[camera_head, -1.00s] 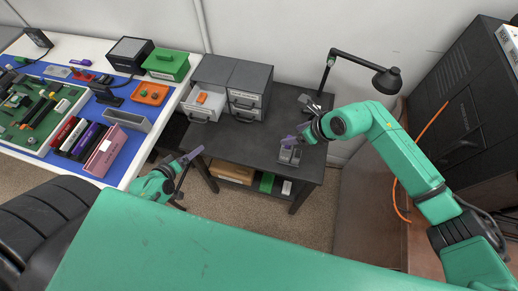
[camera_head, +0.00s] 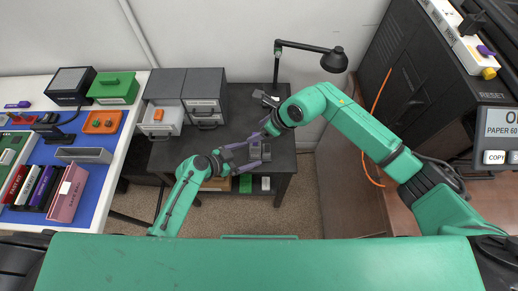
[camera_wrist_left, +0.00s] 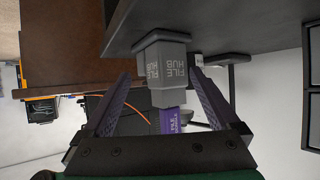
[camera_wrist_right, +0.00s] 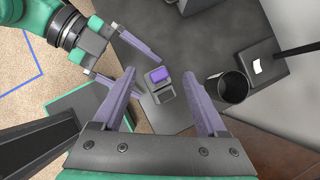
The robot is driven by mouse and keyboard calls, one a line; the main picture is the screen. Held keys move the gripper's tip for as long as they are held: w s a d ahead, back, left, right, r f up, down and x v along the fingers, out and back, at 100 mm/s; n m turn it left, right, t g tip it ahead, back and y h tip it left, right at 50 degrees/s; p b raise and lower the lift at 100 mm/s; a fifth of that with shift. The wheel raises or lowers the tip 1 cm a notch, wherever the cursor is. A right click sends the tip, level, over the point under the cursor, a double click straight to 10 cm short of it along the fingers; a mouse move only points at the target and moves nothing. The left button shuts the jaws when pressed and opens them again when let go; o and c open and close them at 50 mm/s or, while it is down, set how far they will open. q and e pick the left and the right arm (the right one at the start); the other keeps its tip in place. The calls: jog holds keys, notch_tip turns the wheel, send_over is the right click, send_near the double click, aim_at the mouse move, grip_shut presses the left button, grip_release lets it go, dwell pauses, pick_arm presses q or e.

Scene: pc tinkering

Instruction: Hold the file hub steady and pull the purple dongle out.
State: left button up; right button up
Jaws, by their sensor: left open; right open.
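The file hub (camera_head: 258,152), a grey block, stands near the front right of the dark table (camera_head: 229,152). It also shows in the left wrist view (camera_wrist_left: 163,62) with white lettering, and in the right wrist view (camera_wrist_right: 160,94). The purple dongle (camera_wrist_right: 158,75) sits in the hub; it also shows in the left wrist view (camera_wrist_left: 172,121), partly in its slot. My left gripper (camera_head: 248,153) is open at the hub's left side, its fingers on either side of the dongle and hub in its wrist view. My right gripper (camera_head: 262,128) is open above and behind the hub, apart from it.
A black desk lamp (camera_head: 333,60) and a dark cup (camera_wrist_right: 233,84) stand behind the hub. A grey drawer unit (camera_head: 203,90) stands at the table's left back. A white table (camera_head: 60,228) with several items is at left, and a printer (camera_head: 425,95) is at right.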

aim_at(257, 153)
pick_arm(q)
jog(key=x, duration=0.4)
jog(key=shift+w+d+f, duration=0.2)
jog(key=shift+w+d, duration=0.05)
jog(key=shift+d, duration=0.05)
jog(key=c, duration=1.5)
jog(key=shift+o, duration=0.2)
jog(key=shift+s+f, duration=0.1)
jog(key=shift+f, duration=0.05)
pick_arm(e)
jog(key=shift+f, duration=0.1)
pick_arm(q)
jog(key=o, duration=0.9)
jog(key=c, duration=0.9)
